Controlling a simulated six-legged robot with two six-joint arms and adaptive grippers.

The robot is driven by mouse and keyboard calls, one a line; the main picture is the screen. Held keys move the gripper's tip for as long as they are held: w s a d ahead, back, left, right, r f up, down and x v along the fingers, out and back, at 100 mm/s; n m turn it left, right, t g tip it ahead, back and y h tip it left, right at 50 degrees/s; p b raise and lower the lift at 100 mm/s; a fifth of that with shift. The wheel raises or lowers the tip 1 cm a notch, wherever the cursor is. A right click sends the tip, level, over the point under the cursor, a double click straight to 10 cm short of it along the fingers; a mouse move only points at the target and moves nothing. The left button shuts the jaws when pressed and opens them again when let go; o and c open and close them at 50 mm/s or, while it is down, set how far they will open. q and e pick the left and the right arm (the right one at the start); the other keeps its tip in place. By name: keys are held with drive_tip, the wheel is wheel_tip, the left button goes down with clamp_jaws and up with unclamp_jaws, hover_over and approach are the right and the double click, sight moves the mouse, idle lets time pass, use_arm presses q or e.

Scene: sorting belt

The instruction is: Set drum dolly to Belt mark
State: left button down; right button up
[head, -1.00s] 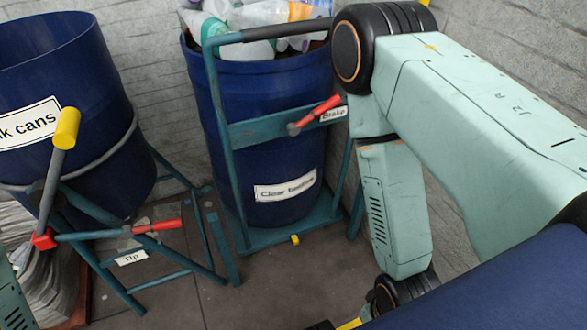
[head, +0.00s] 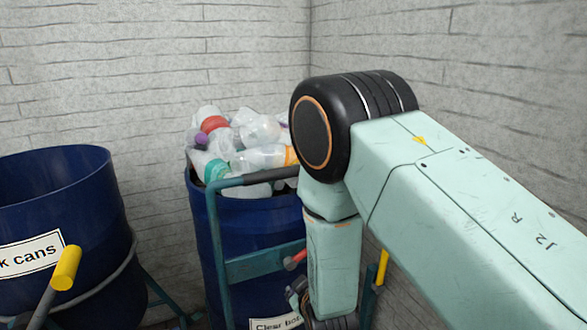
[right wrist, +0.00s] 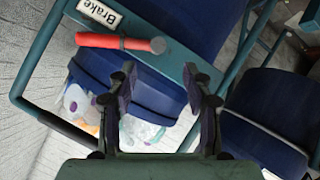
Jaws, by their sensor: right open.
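The drum dolly is a teal tube frame (head: 222,248) with a dark push handle (head: 258,177), standing around a blue drum (head: 205,222) heaped with clear bottles. In the right wrist view its teal crossbar (right wrist: 160,42) carries a red brake lever (right wrist: 110,41) and a "Brake" label (right wrist: 100,12). My right gripper (right wrist: 160,95) is open, its fingers pointing toward the crossbar with nothing between them. In the head view my right gripper (head: 322,318) is mostly cut off at the bottom edge beside the drum. My left gripper is out of view. The belt mark is not visible.
Another blue drum (head: 70,200) with a "cans" label stands at the left in a tilting frame, with a yellow-ended lever (head: 66,268) in front. Grey brick walls (head: 150,70) close off the back and right. A yellow bar (head: 382,268) shows right of my arm.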

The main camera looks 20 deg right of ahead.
drive_tip(key=w+r+n+t+h, duration=0.2)
drive_tip(key=w+r+n+t, duration=0.15)
drive_tip(key=w+r, duration=0.55)
drive_tip(key=n+t+h, duration=0.3)
drive_tip(key=n, duration=0.1)
approach(294, 176)
drive_tip(key=f+x, duration=0.1)
drive_tip(key=x, duration=0.3)
drive_tip(key=shift+w+d+r+n+t, duration=0.1)
drive_tip(key=shift+r+n+t, duration=0.1)
drive_tip(key=shift+r, duration=0.15)
drive_tip(key=shift+w+d+r+n+t, duration=0.1)
drive_tip(key=shift+w+r+n, duration=0.05)
drive_tip(key=shift+r, duration=0.2)
drive_tip(key=x, duration=0.5)
drive_tip(key=shift+w+d+f+b, duration=0.15)
drive_tip(key=shift+w+b, duration=0.15)
drive_tip(key=shift+w, duration=0.1)
drive_tip(key=shift+w+d+r, duration=0.1)
drive_tip(key=shift+w+r, duration=0.1)
drive_tip(key=shift+w, duration=0.25)
drive_tip(key=shift+c, duration=0.4)
clamp_jaws()
